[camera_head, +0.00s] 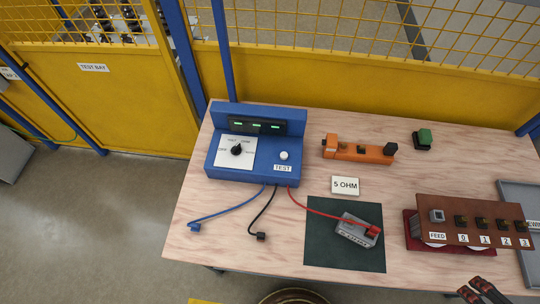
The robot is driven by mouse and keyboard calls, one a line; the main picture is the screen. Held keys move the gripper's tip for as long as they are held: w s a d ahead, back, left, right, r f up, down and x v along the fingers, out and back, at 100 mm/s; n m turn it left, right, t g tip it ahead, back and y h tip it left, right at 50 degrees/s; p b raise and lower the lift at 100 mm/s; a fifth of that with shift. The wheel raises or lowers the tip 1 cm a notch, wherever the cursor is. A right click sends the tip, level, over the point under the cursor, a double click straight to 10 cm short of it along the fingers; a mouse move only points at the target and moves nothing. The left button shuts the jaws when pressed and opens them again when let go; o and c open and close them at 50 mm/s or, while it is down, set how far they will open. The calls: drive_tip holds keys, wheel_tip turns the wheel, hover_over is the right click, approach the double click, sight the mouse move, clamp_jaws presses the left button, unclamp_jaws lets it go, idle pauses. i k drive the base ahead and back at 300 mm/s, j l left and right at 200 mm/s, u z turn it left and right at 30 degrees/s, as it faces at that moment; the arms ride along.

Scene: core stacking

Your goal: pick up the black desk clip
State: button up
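A small black clip (261,236) lies on the wooden desk at the end of a black lead (265,208). The lead runs up to the front of the blue test box (255,145). The clip lies left of the dark green mat (316,250), apart from it. My gripper (475,289) shows only in part at the bottom right edge, as dark finger shapes with red parts. It is far to the right of the black clip. Whether its fingers are apart is unclear.
A blue clip (194,227) lies left on its lead. A red clip (372,231) is at the grey block (355,231) on the mat. An orange fixture (358,151), a green-and-black part (423,139) and a brown FEED panel (472,206) stand right. Desk around the black clip is clear.

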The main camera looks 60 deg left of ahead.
sight(261, 235)
drive_tip(key=u, duration=2.6)
drive_tip(key=l+z, duration=0.25)
drive_tip(key=z, duration=0.25)
drive_tip(key=l+z, duration=0.3)
drive_tip(key=z, duration=0.15)
drive_tip(key=u, duration=1.35)
